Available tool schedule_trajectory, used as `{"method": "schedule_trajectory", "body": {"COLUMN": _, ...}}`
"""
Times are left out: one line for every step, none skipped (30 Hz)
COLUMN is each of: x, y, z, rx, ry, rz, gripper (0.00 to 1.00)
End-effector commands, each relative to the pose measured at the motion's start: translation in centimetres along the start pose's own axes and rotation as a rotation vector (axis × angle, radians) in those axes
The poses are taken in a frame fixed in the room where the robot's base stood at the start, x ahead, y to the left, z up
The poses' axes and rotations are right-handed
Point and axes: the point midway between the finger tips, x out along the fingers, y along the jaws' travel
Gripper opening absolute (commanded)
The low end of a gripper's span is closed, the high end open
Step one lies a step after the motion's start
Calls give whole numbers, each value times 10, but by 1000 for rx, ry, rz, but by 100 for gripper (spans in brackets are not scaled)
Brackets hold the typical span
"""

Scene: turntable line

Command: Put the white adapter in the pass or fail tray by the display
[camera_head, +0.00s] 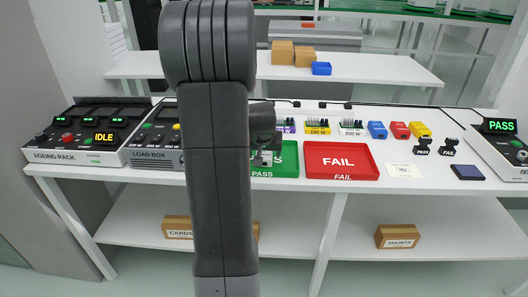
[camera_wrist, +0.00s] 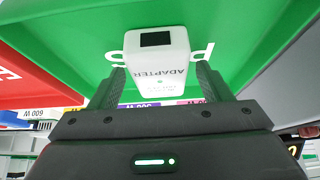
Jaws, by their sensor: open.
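The white adapter (camera_wrist: 150,62), with a dark square on one end and ADAPTER lettering, is over the floor of the green PASS tray (camera_wrist: 75,25) in the wrist view. It appears to rest there. My gripper (camera_wrist: 160,76) is open, with one finger on each side of the adapter's near part. In the head view my gripper (camera_head: 264,158) is low over the left part of the green tray (camera_head: 287,173), partly hidden by my arm. The red FAIL tray (camera_head: 340,173) is empty. The display (camera_head: 499,126) at the right reads PASS.
Behind the trays stand several small load blocks (camera_head: 318,127) and blue, red and yellow items (camera_head: 399,130). The load box (camera_head: 155,150) and ageing rack (camera_head: 78,145), reading IDLE, stand left. A dark blue pad (camera_head: 467,172) lies right of the red tray.

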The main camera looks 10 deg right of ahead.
Motion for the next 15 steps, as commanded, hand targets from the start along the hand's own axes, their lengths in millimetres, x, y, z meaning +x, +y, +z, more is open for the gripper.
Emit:
{"method": "schedule_trajectory", "body": {"x": 0, "y": 0, "z": 0, "rx": 0, "ry": 0, "rz": 0, "gripper": 72}}
{"method": "schedule_trajectory", "body": {"x": -1, "y": 0, "z": 0, "rx": 0, "ry": 0, "rz": 0, "gripper": 72}}
{"method": "schedule_trajectory", "body": {"x": -2, "y": 0, "z": -1, "rx": 0, "ry": 0, "rz": 0, "gripper": 72}}
{"method": "schedule_trajectory", "body": {"x": -3, "y": 0, "z": -2, "rx": 0, "ry": 0, "rz": 0, "gripper": 72}}
{"method": "schedule_trajectory", "body": {"x": -5, "y": 0, "z": -3, "rx": 0, "ry": 0, "rz": 0, "gripper": 72}}
{"method": "schedule_trajectory", "body": {"x": -9, "y": 0, "z": -3, "rx": 0, "ry": 2, "rz": 0, "gripper": 72}}
{"method": "schedule_trajectory", "body": {"x": -12, "y": 0, "z": -3, "rx": 0, "ry": 3, "rz": 0, "gripper": 72}}
{"method": "schedule_trajectory", "body": {"x": -17, "y": 0, "z": -3, "rx": 0, "ry": 3, "rz": 0, "gripper": 72}}
{"method": "schedule_trajectory", "body": {"x": -23, "y": 0, "z": -3, "rx": 0, "ry": 4, "rz": 0, "gripper": 72}}
{"method": "schedule_trajectory", "body": {"x": -29, "y": 0, "z": -4, "rx": 0, "ry": 5, "rz": 0, "gripper": 72}}
{"method": "schedule_trajectory", "body": {"x": -34, "y": 0, "z": -3, "rx": 0, "ry": 4, "rz": 0, "gripper": 72}}
{"method": "schedule_trajectory", "body": {"x": -43, "y": 0, "z": -4, "rx": 0, "ry": 5, "rz": -1, "gripper": 72}}
{"method": "schedule_trajectory", "body": {"x": -49, "y": 0, "z": -4, "rx": 0, "ry": 5, "rz": -1, "gripper": 72}}
{"method": "schedule_trajectory", "body": {"x": -55, "y": 0, "z": -3, "rx": 1, "ry": 4, "rz": -1, "gripper": 72}}
{"method": "schedule_trajectory", "body": {"x": -63, "y": 0, "z": -3, "rx": 1, "ry": 5, "rz": -1, "gripper": 72}}
